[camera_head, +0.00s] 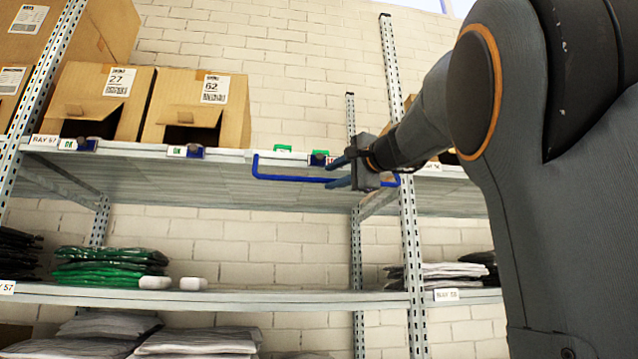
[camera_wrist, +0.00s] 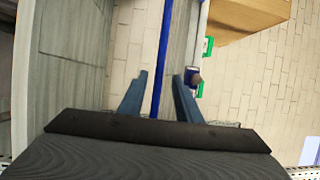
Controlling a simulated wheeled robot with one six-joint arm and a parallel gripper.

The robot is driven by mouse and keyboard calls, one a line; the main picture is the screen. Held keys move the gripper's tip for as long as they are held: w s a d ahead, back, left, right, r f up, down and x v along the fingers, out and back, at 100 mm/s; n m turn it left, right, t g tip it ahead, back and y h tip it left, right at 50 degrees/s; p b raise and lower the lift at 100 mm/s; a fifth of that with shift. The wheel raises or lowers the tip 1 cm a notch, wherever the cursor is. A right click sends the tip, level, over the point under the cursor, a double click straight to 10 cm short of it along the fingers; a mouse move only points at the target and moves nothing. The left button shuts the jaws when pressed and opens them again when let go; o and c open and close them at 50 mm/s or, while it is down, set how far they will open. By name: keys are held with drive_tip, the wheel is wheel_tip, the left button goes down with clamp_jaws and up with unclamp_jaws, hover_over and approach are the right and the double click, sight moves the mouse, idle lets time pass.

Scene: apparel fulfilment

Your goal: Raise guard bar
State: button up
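The guard bar (camera_head: 285,178) is a blue U-shaped rail in front of the upper shelf's front edge, with its long side hanging just below the edge. In the wrist view the bar (camera_wrist: 164,45) runs lengthwise between my two fingers. My gripper (camera_head: 333,173) is at the right part of the bar, its blue fingers pointing left. In the wrist view my gripper (camera_wrist: 159,77) is open, with a gap between the bar and each finger. The bar's right end is partly hidden behind my gripper in the head view.
The upper shelf (camera_head: 225,155) carries cardboard boxes (camera_head: 195,105) at left and small green and blue devices (camera_head: 319,158) near the bar. A perforated upright (camera_head: 405,220) stands close to my gripper. The lower shelf (camera_head: 230,296) holds bagged clothing (camera_head: 100,268). Space below the bar is clear.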

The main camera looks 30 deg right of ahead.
sight(324, 180)
drive_tip(key=w, duration=0.2)
drive_tip(key=w+p, duration=0.2)
drive_tip(key=w, duration=0.1)
drive_tip(key=shift+w+a+r, duration=0.15)
drive_tip(key=shift+w+a, duration=0.15)
drive_tip(key=shift+a, duration=0.05)
drive_tip(key=shift+c, duration=0.4)
clamp_jaws()
